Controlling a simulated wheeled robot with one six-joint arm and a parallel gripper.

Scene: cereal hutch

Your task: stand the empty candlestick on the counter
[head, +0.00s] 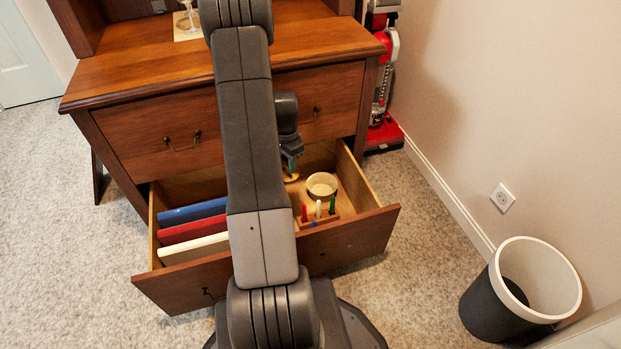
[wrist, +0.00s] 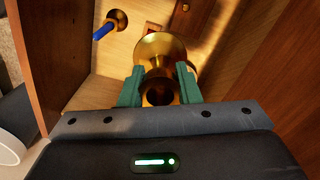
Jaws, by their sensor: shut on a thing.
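The empty brass candlestick (wrist: 165,48) is between the green fingertips of my gripper (wrist: 158,88) in the wrist view; no candle shows in it. In the head view my gripper (head: 291,158) is low inside the open lower drawer (head: 352,232), near its back, and only a bit of brass (head: 291,177) shows below it. I cannot tell whether the candlestick touches the drawer floor. A second brass holder with a blue candle (wrist: 104,31) is apart from it in the wrist view. The wooden counter (head: 140,68) is above and behind the drawer.
A cream round bowl (head: 321,184) and a wooden rack (head: 318,222) with coloured sticks are in the drawer's right half. Blue, red and white folders (head: 192,228) fill its left. A mat with a glass (head: 187,20) is on the counter; the counter's left part is clear.

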